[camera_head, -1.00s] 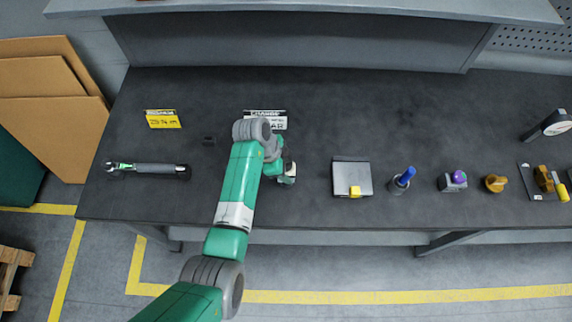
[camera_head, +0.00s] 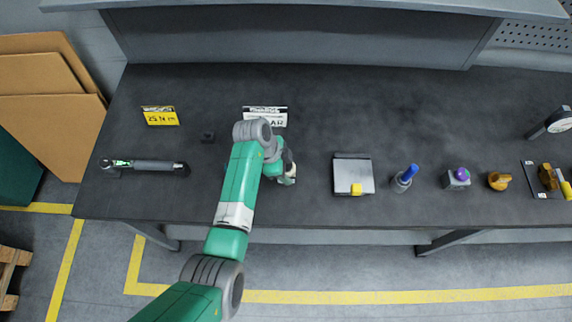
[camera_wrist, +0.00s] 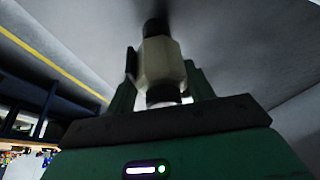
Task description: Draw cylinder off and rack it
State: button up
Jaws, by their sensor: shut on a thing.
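My gripper (camera_wrist: 160,95) is shut on a cream cylinder-like body (camera_wrist: 161,62) with a dark top end, between two green fingers in the wrist view. In the head view my arm covers most of my gripper (camera_head: 288,174), which is low over the bench left of centre. A small pale part (camera_head: 291,170) shows beside it; I cannot tell whether it is the held body. Whether the held body touches anything beneath is hidden. No thing in view is clearly a rack.
The dark bench (camera_head: 330,110) carries a wrench (camera_head: 150,166), small dark block (camera_head: 207,137), yellow sign (camera_head: 160,117) and white sign (camera_head: 268,118). Right are a grey pad (camera_head: 352,172), blue-topped part (camera_head: 408,174), purple-topped block (camera_head: 456,180), brass fitting (camera_head: 499,181) and gauge (camera_head: 557,122).

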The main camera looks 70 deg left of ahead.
jog(key=o, duration=1.3)
jog(key=shift+c, duration=0.2)
jog(key=v, duration=0.7)
jog(key=shift+s+r, duration=0.15)
jog(key=shift+r, duration=0.2)
